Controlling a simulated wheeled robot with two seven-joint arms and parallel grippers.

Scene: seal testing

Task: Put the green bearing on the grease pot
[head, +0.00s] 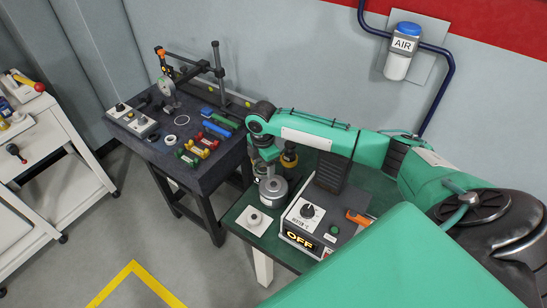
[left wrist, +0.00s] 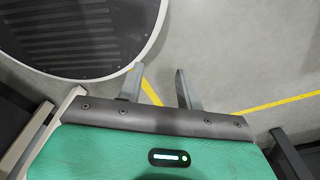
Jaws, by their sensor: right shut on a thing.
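My right gripper (head: 267,175) points down just above a silver round pot (head: 273,191) on the green-topped table (head: 239,213). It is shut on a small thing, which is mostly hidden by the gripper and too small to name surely. I cannot make out the green bearing apart from the teal arm. A dark pot with a yellow band (head: 289,158) stands just right of the gripper, partly behind the arm. I cannot tell for sure which pot is the grease pot. My left gripper (left wrist: 160,88) is open and empty above the floor in the left wrist view.
A white plate with a round piece (head: 254,221) lies in front. A dark bench (head: 187,172) with gauges and coloured parts stands left. An air unit (head: 402,52) hangs on the wall.

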